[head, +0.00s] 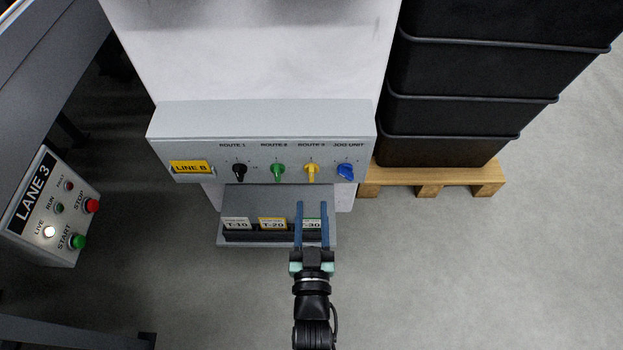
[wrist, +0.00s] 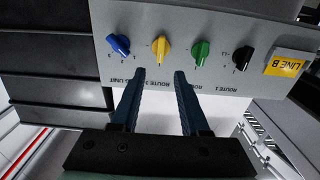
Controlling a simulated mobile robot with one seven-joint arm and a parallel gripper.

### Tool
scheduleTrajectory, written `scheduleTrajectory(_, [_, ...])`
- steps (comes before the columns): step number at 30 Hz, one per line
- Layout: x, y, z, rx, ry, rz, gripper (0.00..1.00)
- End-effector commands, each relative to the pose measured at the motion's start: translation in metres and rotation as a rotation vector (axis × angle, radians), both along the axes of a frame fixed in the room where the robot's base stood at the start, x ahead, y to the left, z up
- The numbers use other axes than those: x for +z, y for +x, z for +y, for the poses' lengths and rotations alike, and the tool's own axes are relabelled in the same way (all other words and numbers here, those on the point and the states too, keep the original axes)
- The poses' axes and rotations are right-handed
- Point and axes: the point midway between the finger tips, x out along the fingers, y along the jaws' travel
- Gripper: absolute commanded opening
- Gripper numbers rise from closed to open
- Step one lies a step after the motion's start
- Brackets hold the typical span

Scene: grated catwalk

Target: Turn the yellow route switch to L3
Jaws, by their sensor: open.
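The yellow route switch (head: 312,173) is a small knob on the front of a grey control panel (head: 210,143), under a label that seems to read ROUTE 3. It also shows in the wrist view (wrist: 161,47), where the panel appears upside down. Its grip stands roughly upright; its position marks are too small to read. My gripper (head: 312,206) is open and empty, below and in front of the yellow switch. In the wrist view its fingertips (wrist: 160,75) lie either side of the switch's line, apart from it.
Beside the yellow switch are a green knob (head: 278,172) and a blue knob (head: 346,172); a black knob (head: 239,172) is farther left. A shelf with numbered tags (head: 272,224) sits below the panel. Black crates (head: 455,120) stand on a pallet at right. A LANE 3 box (head: 50,210) stands left.

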Motion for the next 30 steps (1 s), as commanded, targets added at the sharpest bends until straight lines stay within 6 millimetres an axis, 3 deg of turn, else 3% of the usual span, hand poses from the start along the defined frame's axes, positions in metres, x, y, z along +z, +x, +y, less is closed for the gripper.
scheduleTrajectory(3, [-0.003, 0.028, 0.001, 0.001, 0.001, -0.005, 0.45])
scheduleTrajectory(10, [-0.002, 0.065, 0.001, 0.001, 0.000, -0.003, 0.45])
scheduleTrajectory(16, [-0.001, 0.078, 0.001, 0.001, 0.001, 0.000, 0.45])
scheduleTrajectory(24, [0.000, 0.079, 0.000, 0.001, 0.000, 0.000, 0.45])
scheduleTrajectory(30, [0.000, 0.079, 0.001, 0.001, 0.000, 0.000, 0.11])
